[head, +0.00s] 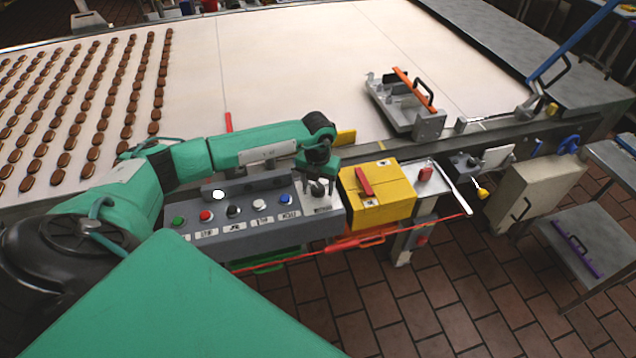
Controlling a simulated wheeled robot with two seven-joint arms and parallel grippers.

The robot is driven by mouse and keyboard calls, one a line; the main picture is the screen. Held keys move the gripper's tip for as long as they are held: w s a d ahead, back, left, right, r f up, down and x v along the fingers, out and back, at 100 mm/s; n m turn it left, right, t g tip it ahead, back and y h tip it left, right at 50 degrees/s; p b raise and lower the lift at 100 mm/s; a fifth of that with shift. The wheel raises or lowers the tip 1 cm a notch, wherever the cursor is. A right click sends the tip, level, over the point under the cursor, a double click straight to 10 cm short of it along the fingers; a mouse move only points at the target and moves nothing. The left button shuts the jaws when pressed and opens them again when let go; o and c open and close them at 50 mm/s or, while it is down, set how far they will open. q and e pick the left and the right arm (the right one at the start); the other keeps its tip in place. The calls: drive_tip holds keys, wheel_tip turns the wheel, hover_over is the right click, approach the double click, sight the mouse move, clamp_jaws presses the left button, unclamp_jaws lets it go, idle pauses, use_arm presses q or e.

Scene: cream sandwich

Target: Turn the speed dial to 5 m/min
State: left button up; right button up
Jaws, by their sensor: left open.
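The grey control panel (240,222) sits at the conveyor's near edge, with a row of coloured buttons and small labels along it. The speed dial (318,189) appears as a dark knob on a pale plate at the panel's right end. My left gripper (318,174) points down right over the dial, its fingers open. The dial's upper part is partly covered by the gripper, and I cannot tell whether the fingers touch it. The dial's scale and pointer are too small to read. My right gripper is not in view.
A yellow box (390,205) with a red handle stands just right of the dial. The wide pale conveyor belt (290,70) carries rows of brown biscuits at the left. A metal fixture with an orange bar (415,88) stands on the belt's right. Tiled floor lies in front.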

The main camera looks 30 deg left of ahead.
use_arm(q)
drive_tip(key=c, duration=1)
drive_tip(key=shift+f+m+b, duration=0.1)
drive_tip(key=shift+m+b, duration=0.3)
drive_tip(key=shift+b, duration=0.4)
drive_tip(key=m+b, duration=1.1)
drive_tip(key=b, duration=0.1)
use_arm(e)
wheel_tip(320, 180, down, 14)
use_arm(q)
drive_tip(key=shift+m+b, duration=0.5)
drive_tip(key=shift+b, duration=0.05)
drive_tip(key=shift+m+b, duration=0.55)
drive_tip(key=shift+m, duration=0.15)
drive_tip(key=shift+m+b, duration=0.55)
drive_tip(key=shift+m, duration=0.25)
drive_tip(key=shift+r, duration=0.2)
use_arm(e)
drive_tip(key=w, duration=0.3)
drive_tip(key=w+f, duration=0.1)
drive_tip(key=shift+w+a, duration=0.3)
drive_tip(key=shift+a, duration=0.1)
